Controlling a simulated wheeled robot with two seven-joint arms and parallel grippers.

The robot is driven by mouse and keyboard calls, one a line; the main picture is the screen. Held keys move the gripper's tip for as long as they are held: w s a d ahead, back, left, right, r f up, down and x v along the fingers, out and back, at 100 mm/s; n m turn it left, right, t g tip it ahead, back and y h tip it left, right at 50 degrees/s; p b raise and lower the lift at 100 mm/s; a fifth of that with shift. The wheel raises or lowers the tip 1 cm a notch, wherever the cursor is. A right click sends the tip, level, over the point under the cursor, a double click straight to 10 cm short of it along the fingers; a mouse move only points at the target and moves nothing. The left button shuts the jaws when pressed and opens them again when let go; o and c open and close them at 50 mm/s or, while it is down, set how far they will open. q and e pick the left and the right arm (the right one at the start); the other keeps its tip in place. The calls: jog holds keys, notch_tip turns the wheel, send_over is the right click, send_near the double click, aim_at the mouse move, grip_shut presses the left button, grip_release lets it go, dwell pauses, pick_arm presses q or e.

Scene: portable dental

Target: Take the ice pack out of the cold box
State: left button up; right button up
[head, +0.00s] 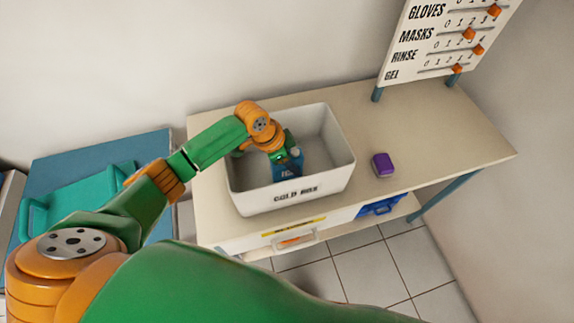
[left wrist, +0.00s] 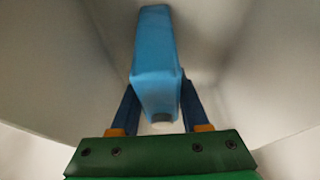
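The cold box (head: 340,180) is a white open-topped bin, lettered on its front, standing on the table. The blue ice pack (head: 288,171) stands inside it, partly hidden by my left gripper (head: 283,157), which reaches down into the box. In the left wrist view the ice pack (left wrist: 156,60) lies lengthwise between the fingers of my left gripper (left wrist: 158,98). A finger lies along each side with no clear gap, so it looks shut on the pack. The fingertips are partly hidden by the pack. My right gripper is not in view.
The beige table (head: 430,135) has free room right of the box, around a small purple block (head: 382,164). A slider board (head: 440,40) stands at the back right. A blue bin (head: 378,208) sits below the tabletop. A teal tray (head: 85,200) is at the left.

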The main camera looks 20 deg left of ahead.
pick_arm(q)
grip_shut()
